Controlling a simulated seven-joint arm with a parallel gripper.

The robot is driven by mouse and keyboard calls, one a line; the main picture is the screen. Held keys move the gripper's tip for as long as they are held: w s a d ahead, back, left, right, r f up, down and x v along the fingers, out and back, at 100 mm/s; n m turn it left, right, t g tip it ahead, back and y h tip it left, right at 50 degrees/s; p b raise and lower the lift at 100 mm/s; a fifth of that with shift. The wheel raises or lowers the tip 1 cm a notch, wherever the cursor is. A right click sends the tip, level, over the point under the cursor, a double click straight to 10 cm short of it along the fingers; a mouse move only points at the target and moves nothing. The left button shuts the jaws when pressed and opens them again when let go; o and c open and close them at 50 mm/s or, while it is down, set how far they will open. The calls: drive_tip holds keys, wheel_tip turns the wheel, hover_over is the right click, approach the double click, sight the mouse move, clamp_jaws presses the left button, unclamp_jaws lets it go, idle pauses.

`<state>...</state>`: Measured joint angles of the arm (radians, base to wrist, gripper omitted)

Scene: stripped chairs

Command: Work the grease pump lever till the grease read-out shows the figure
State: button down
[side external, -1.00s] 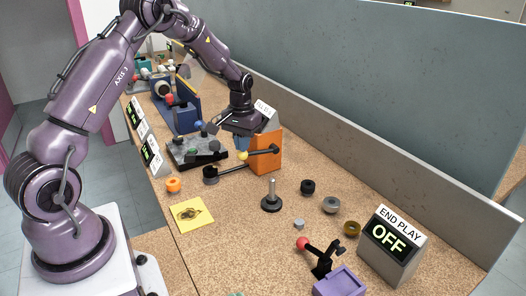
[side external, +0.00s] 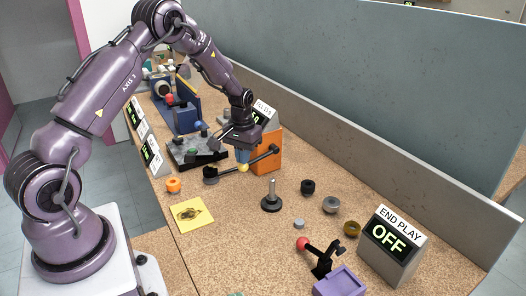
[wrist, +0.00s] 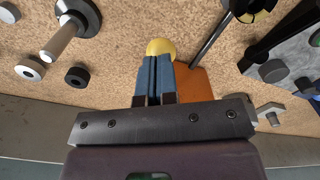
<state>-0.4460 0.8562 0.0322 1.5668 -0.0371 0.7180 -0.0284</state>
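The grease pump appears as an orange block (side external: 267,158) with a dark lever (side external: 263,158) ending in a yellow knob (side external: 243,167). My gripper (side external: 243,158) has its blue fingers together, directly above the knob and seemingly touching its top. In the wrist view the shut fingers (wrist: 154,75) lie over the yellow knob (wrist: 160,47), which shows past their tips and is not between them. A read-out box (side external: 264,111) stands behind the block; its figure is mostly hidden by my gripper and cannot be read.
A dark arm with a round cup (side external: 211,175) sticks out left of the block. A grey wall (side external: 350,140) runs behind.

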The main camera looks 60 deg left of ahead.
drive_tip(key=shift+f, duration=0.4)
wheel_tip(320, 180, up, 12)
idle(0.7)
drive_tip(key=shift+r, duration=0.1)
drive_tip(key=s+d+r+m+t, duration=0.2)
drive_tip(key=s+d+r+m, duration=0.1)
drive_tip(key=s+d+r, duration=0.4)
drive_tip(key=s+d+r+m+t, duration=0.3)
drive_tip(key=s+d+r, duration=0.5)
drive_tip(key=s+d, duration=0.6)
drive_tip(key=shift+s+t, duration=0.3)
drive_tip(key=shift+s, duration=0.05)
drive_tip(key=shift+a, duration=0.1)
idle(0.8)
